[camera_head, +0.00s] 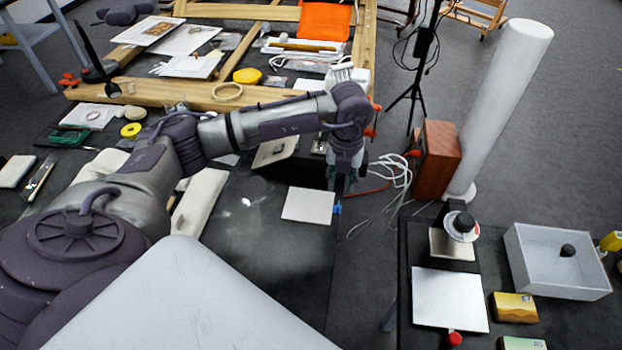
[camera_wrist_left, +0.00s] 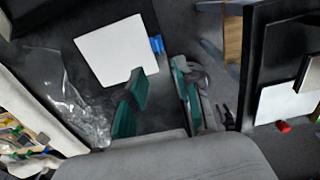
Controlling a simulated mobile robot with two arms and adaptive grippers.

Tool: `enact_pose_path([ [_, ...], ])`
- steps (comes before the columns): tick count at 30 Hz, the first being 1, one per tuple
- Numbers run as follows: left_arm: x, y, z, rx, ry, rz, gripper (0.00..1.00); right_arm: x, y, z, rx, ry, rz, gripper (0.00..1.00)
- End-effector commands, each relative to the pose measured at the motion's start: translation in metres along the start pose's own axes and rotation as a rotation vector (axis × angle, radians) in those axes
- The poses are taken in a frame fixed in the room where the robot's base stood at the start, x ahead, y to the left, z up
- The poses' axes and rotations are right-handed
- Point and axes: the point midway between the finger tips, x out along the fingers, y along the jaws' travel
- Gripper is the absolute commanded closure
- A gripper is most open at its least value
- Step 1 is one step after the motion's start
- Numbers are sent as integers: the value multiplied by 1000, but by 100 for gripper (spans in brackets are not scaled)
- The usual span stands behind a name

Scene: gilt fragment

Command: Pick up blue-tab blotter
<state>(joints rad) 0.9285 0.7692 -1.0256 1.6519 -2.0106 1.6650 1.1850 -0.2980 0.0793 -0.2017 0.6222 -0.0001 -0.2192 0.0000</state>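The blotter (camera_head: 308,205) is a white, nearly square sheet lying flat near the right edge of the dark table. Its blue tab (camera_head: 337,209) sticks out from its right side. The blotter also shows in the left wrist view (camera_wrist_left: 110,50), with the blue tab (camera_wrist_left: 156,44) beyond my fingers. My left gripper (camera_head: 345,185) is above the table's right edge, just behind the tab in the head view. In the left wrist view its green-padded fingers (camera_wrist_left: 162,92) are apart with nothing between them. My right gripper is in neither view.
Clear film (camera_wrist_left: 70,95) lies beside the blotter. A second dark table at right holds a white sheet with a red tab (camera_head: 450,298), a white tray (camera_head: 520,262) and small boxes. A wooden box (camera_head: 436,160) and white cables stand behind the gap between tables.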

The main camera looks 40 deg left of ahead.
Motion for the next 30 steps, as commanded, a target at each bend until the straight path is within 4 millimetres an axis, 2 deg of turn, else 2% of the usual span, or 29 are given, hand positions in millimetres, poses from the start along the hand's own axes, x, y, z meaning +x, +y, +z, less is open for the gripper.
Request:
enact_pose_path([
  [3, 18, 0, 0, -3, 2, 1, 67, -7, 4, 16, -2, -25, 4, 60],
  [6, 27, 0, 0, -2, 1, 0, 67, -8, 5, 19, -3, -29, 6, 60],
  [11, 37, 1, 1, -2, 2, 1, 67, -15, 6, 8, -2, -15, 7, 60],
  [15, 57, 2, 3, -3, 3, 3, 67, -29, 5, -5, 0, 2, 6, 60],
  [19, 76, 1, 3, -2, 2, 0, 67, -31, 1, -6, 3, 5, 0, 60],
  [28, 83, 1, 4, -1, -1, 0, 67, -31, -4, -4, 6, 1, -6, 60],
  [30, 82, 1, 4, -1, -1, 0, 77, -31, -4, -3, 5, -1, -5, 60],
])
